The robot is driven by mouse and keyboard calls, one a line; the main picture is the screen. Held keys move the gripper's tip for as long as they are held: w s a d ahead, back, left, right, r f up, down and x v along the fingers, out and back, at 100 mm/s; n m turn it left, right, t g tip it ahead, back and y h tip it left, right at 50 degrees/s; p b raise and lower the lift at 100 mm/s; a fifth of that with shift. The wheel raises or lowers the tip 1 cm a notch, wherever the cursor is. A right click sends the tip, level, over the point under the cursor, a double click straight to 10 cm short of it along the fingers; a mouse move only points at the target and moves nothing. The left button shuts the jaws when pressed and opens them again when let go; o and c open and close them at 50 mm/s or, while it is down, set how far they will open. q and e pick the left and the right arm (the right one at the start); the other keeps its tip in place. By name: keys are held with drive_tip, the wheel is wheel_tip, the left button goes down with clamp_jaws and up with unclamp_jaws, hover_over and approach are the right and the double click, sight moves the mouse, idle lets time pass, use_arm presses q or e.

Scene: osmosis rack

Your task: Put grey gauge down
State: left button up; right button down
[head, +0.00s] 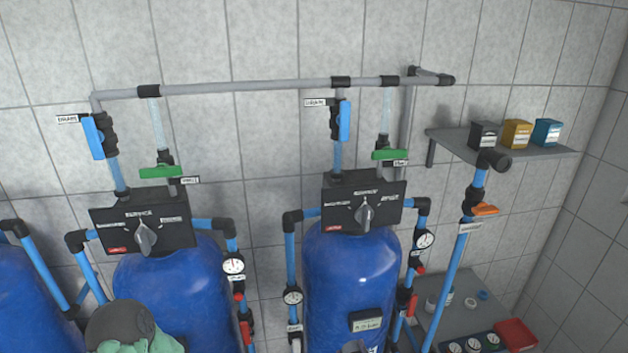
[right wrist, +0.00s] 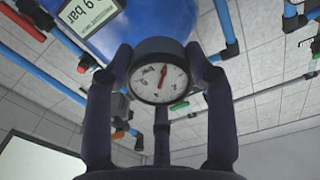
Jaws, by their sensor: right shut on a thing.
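In the right wrist view, a round gauge (right wrist: 160,80) with a white dial, red needle and dark grey rim sits between the fingers of my right gripper (right wrist: 159,52). The gripper is shut on it, and the dial faces the wrist camera. My left gripper is in neither view. Several loose gauges (head: 473,344) with white dials lie on a low surface at the bottom right of the head view, cut by the frame edge.
Blue tanks (head: 350,270) with black control heads stand along the tiled wall, joined by blue and grey pipes. A low grey table (head: 470,280) holds small round parts and a red box (head: 516,334). A wall shelf (head: 550,150) carries black, yellow and blue boxes.

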use_arm(q)
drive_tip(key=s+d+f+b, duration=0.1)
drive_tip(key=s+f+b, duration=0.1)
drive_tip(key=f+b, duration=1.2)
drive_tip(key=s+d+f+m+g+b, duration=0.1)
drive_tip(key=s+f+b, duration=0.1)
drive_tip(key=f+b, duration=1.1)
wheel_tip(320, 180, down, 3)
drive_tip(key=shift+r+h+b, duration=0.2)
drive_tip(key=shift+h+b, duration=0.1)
drive_tip(key=shift+b, duration=0.05)
use_arm(e)
drive_tip(key=d+f+h, duration=0.1)
drive_tip(key=d+f, duration=0.1)
drive_tip(key=f, duration=1)
drive_tip(key=s+d+f+m+h, duration=0.1)
drive_tip(key=d+f, duration=0.2)
drive_tip(key=f, duration=0.9)
drive_tip(key=d+f+m+h, duration=0.1)
drive_tip(key=d+f, duration=0.2)
drive_tip(key=f, duration=0.8)
drive_tip(key=shift+s+f, duration=0.4)
drive_tip(key=shift+d, duration=0.1)
